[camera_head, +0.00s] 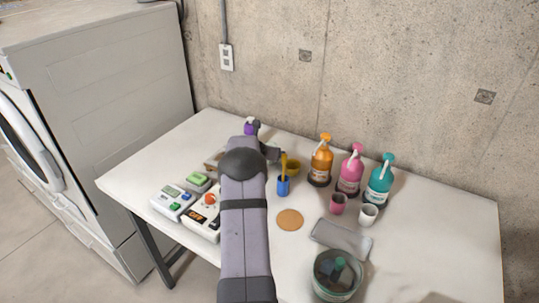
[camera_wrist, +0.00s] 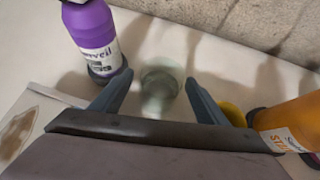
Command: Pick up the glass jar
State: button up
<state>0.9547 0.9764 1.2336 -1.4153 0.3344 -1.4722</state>
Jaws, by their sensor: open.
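A small, clear, pale-greenish glass jar (camera_wrist: 160,88) stands on the white table in the wrist view. My gripper (camera_wrist: 158,98) is open, with one finger on the left and one on the right of the jar. No contact between fingers and jar shows, and the jar's near side is partly cut off by the gripper body. In the head view my arm hides this jar, and only a part of the gripper shows beyond the arm.
A purple bottle (camera_wrist: 92,38) stands close left of the jar; an orange bottle (camera_wrist: 288,125) and a yellow bowl (camera_wrist: 233,114) are to the right. Pink (camera_head: 350,172) and teal (camera_head: 381,182) pump bottles stand farther right. The concrete wall (camera_head: 400,70) rises behind the table (camera_head: 440,240).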

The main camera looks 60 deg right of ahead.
jog(key=c, duration=1.3)
jog(key=shift+r, duration=0.35)
jog(key=shift+r+p, duration=1.5)
jog(key=shift+r, duration=3.15)
